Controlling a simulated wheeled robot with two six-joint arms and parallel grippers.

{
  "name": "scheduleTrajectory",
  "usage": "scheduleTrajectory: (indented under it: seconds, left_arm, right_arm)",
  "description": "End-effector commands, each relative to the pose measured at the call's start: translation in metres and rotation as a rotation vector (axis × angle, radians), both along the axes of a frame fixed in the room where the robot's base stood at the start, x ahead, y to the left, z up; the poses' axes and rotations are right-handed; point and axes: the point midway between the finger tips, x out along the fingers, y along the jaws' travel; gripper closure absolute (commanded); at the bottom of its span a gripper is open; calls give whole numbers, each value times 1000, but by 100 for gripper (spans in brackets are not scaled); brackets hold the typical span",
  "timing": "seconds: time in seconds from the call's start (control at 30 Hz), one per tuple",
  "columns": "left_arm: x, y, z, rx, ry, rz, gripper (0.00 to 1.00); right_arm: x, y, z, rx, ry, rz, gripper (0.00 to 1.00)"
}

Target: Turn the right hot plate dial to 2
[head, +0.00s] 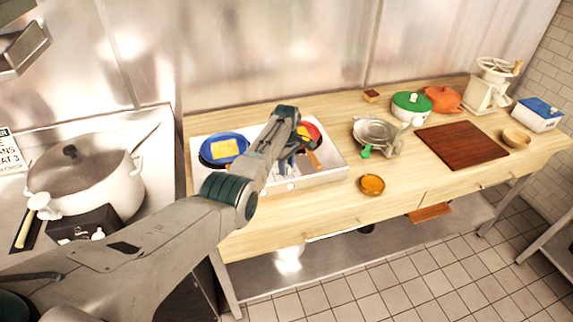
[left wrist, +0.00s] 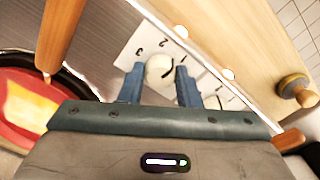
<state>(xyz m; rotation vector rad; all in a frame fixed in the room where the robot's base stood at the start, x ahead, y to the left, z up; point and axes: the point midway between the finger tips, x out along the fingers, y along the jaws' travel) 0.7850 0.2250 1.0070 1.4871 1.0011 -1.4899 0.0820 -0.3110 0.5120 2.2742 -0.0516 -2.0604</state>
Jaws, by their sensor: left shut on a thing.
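The white hot plate (head: 333,173) stands on the wooden table with a blue pan (head: 213,158) on its left and a red pan (head: 316,128) on its right. In the left wrist view, the right dial (left wrist: 158,68) is a pale round knob with the digits 2 and 3 printed beside it. My left gripper (left wrist: 157,82) has its two blue fingers on either side of this dial and is shut on it. I cannot tell which digit the dial points at. Another dial (left wrist: 212,102) shows beside it. In the head view my arm hides the dials. My right gripper is out of view.
The red pan's wooden handle (left wrist: 60,35) rises close to my left gripper. A large pot (head: 85,175) is at left.

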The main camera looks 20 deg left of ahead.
Motion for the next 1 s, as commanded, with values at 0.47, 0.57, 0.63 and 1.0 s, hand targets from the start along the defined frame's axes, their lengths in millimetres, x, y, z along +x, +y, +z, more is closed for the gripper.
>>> scheduleTrajectory:
  seconds: [0.47,0.57,0.63,1.0]
  left_arm:
    - [1,0,2,0,-4,435,93]
    - [1,0,2,0,-4,511,93]
    - [1,0,2,0,-4,556,93]
    - [1,0,2,0,-5,700,93]
  right_arm:
    - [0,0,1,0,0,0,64]
    - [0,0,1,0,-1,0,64]
    - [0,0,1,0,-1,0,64]
    - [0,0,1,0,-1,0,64]
